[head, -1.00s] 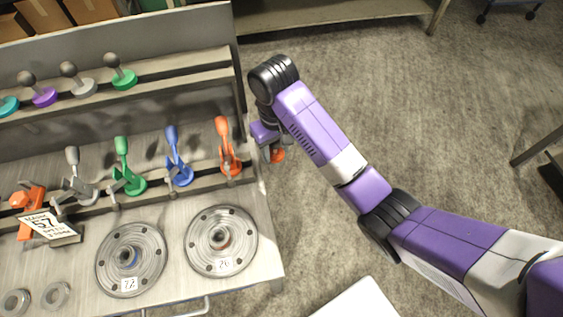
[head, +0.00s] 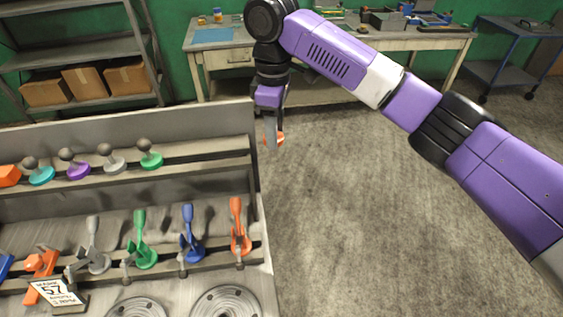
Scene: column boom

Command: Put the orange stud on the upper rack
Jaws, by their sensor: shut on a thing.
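My gripper (head: 272,132) hangs pointing down just right of the bench's right end. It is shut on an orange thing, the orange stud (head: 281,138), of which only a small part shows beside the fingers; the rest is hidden. The upper rack (head: 210,165) is the higher rail on the bench, left of my gripper. It bears a teal, a purple, a grey and a green stud with dark knobs, and an orange piece at its left end. Its right part is bare.
The lower rack (head: 215,253) holds several coloured pieces, including an upright orange one (head: 237,225) at its right end. A workbench (head: 350,42) and shelves (head: 75,50) stand behind. Floor right of the bench is clear.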

